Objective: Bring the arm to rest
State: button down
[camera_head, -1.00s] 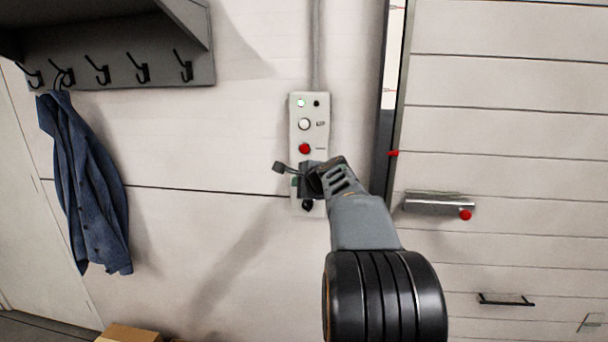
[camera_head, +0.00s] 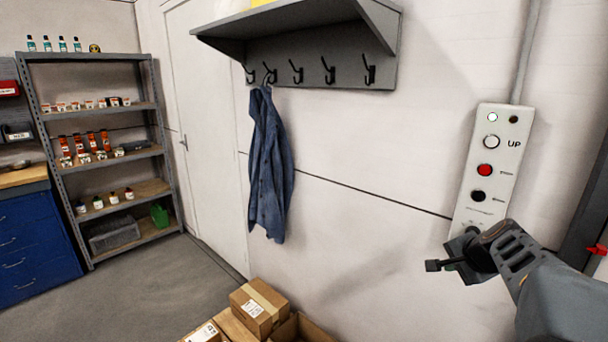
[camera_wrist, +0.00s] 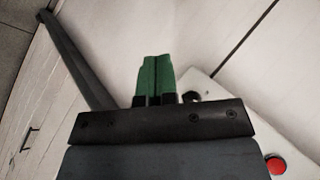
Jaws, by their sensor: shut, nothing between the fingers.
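My gripper (camera_head: 440,264) is at the lower right of the head view, in front of the lower end of a pale control box on the wall. In the wrist view its two green fingers (camera_wrist: 156,78) lie side by side, shut with nothing between them. My arm comes in from the right edge, bent, and is not resting on anything that I can see. The control box (camera_head: 467,215) has a lit green lamp, a white button beside the word UP, a red button (camera_head: 485,170) and a black button (camera_head: 478,196). Whether my gripper touches the box cannot be told.
A blue jacket (camera_head: 268,170) hangs from the hook rack (camera_head: 310,60). Cardboard boxes (camera_head: 258,308) stand on the floor below. Shelving (camera_head: 92,222) and a blue drawer cabinet (camera_head: 35,245) are at the left. The floor between is clear.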

jog(key=s+a+f+n+g, duration=0.2)
jog(key=s+a+f+n, duration=0.2)
jog(key=s+a+n, duration=0.3)
jog(key=s+a+f+n+g, duration=0.2)
jog(key=s+a+f+n, duration=0.1)
jog(key=s+a+n, duration=0.4)
jog(key=s+a, duration=0.3)
jog(key=a, duration=0.2)
jog(key=shift+s+a+f+g+h, duration=0.25)
jog(key=shift+f+g+h, duration=0.05)
jog(key=shift+f, duration=0.05)
